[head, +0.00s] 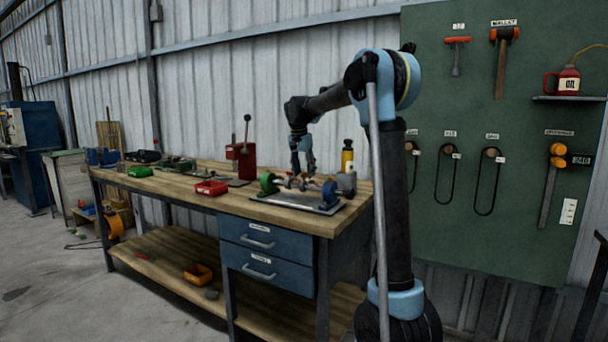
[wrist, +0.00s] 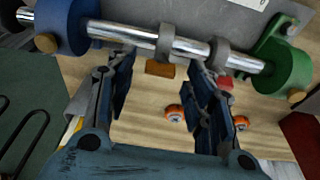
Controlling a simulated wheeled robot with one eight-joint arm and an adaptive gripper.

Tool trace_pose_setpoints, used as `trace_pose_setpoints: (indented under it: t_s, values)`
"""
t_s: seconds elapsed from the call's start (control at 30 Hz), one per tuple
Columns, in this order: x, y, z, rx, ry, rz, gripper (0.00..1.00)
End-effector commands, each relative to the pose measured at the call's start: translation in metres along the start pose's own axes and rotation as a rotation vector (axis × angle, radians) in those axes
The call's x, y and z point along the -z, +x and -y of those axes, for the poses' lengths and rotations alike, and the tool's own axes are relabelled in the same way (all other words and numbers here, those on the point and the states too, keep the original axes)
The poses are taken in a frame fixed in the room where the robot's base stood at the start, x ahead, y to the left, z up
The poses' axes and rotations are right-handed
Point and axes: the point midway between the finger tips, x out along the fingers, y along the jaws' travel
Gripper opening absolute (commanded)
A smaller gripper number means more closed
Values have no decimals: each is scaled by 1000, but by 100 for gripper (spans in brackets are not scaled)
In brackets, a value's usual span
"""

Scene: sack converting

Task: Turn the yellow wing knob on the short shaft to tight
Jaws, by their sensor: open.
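In the wrist view a bright metal shaft (wrist: 190,48) runs across the top, with a blue hub (wrist: 66,24) at left, a green hub (wrist: 286,68) at right and grey collars between. My gripper (wrist: 160,70) is open, its dark blue fingers apart just below the shaft. A small orange-brown block (wrist: 160,69) shows between the fingertips; I cannot tell whether it is the yellow wing knob. Brass-coloured round ends (wrist: 46,42) show on the hubs. In the head view my gripper (head: 303,168) is over the fixture (head: 300,202) on the bench. I cannot make out a wing shape.
The wooden bench (head: 185,180) also holds a red bin (head: 211,187), a red lever press (head: 247,160) and a yellow bottle (head: 347,156). Small orange wheel-like parts (wrist: 175,113) show beyond the fingers. A green tool board (head: 470,225) stands at right.

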Motion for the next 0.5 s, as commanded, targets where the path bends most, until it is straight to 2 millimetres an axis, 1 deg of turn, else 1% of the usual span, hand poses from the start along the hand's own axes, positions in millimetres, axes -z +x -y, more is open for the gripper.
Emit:
trace_pose_setpoints:
  t_s: [0.17, 0.4, 0.5]
  values:
    - [0, -24, 0, 0, -1, 0, 48]
    - [0, -70, 1, 0, -1, 1, 48]
    - [0, -87, 0, -1, -1, 1, 48]
